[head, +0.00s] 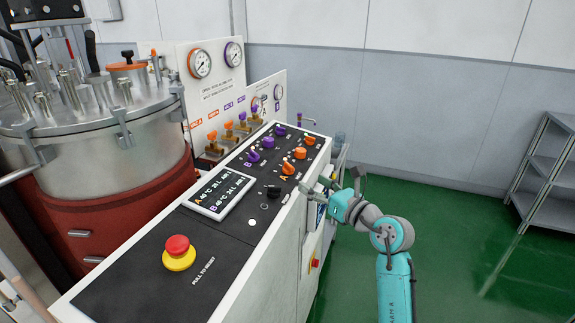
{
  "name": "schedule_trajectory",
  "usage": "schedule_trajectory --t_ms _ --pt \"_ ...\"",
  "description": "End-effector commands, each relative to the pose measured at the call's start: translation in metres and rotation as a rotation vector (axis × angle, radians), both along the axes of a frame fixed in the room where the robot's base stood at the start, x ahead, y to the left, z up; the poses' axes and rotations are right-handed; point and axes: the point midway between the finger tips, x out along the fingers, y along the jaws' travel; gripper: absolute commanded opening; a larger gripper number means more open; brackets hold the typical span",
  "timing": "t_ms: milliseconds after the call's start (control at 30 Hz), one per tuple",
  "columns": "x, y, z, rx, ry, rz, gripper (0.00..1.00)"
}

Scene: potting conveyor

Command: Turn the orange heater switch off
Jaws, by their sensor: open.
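Orange switches stand on the black sloped top of the control panel (130,270): a near orange knob (287,168), a middle orange knob (300,153) and a far orange knob (310,141). Their labels are too small to read, so I cannot tell which is the heater switch or its setting. My gripper (317,184) is open and empty at the panel's right edge, to the right of and nearer than the orange knobs. It appears apart from them. My teal arm reaches in from the lower right.
Purple knobs (253,156) stand left of the orange ones. A black knob (273,191), a display (218,193) and a red emergency button (178,246) are nearer. A steel tank (110,150) stands left. Grey shelves (550,175) stand right; green floor between is clear.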

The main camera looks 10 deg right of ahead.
Motion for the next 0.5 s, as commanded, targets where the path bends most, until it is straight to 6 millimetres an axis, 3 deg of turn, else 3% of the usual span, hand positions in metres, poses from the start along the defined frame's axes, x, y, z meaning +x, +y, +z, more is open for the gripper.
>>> schedule_trajectory --t_ms 267,500 --pt "0.022 0.006 0.003 -0.015 -0.001 -0.007 0.61" --pt "0.061 0.024 0.003 -0.014 0.000 -0.006 0.61"
